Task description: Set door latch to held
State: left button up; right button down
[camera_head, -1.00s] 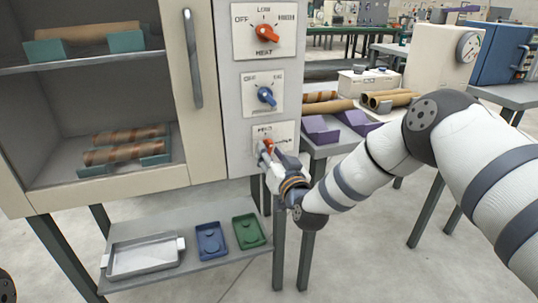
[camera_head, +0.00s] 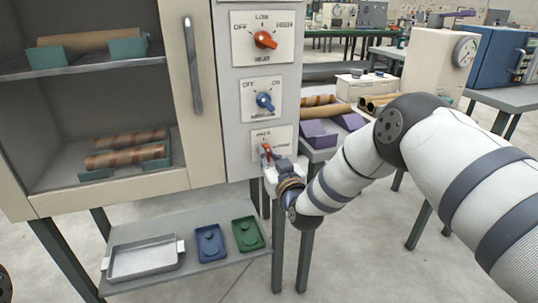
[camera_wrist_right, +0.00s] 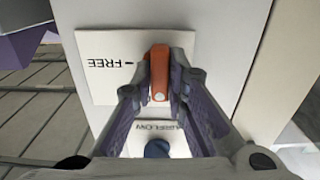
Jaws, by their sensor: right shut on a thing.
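The door latch is a red-orange lever (camera_head: 266,150) on the lowest label plate (camera_head: 285,133) of the oven's control column. My right gripper (camera_head: 270,160) is shut on this lever from the front. In the right wrist view, the lever (camera_wrist_right: 159,72) sits between both fingers. It stands about upright there, crosswise to the FREE mark on the plate (camera_wrist_right: 105,65), not lined up with it. In the head view, the plate's upper label lies just above the lever. It is too small to read surely, and the fingers hide part of the plate. My left gripper is out of view.
Above the latch are a blue airflow knob (camera_head: 264,101) and a red heat knob (camera_head: 264,40). The oven door handle (camera_head: 193,65) is to the left. A low shelf (camera_head: 190,225) holds a metal tray and two small dishes. Purple cradles (camera_head: 318,134) stand close on the right.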

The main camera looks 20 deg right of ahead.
jog(key=c, duration=1.6)
grip_release()
jog(key=shift+f, duration=0.1)
jog(key=shift+s, duration=0.1)
jog(key=s, duration=1.2)
jog(key=shift+d, duration=0.25)
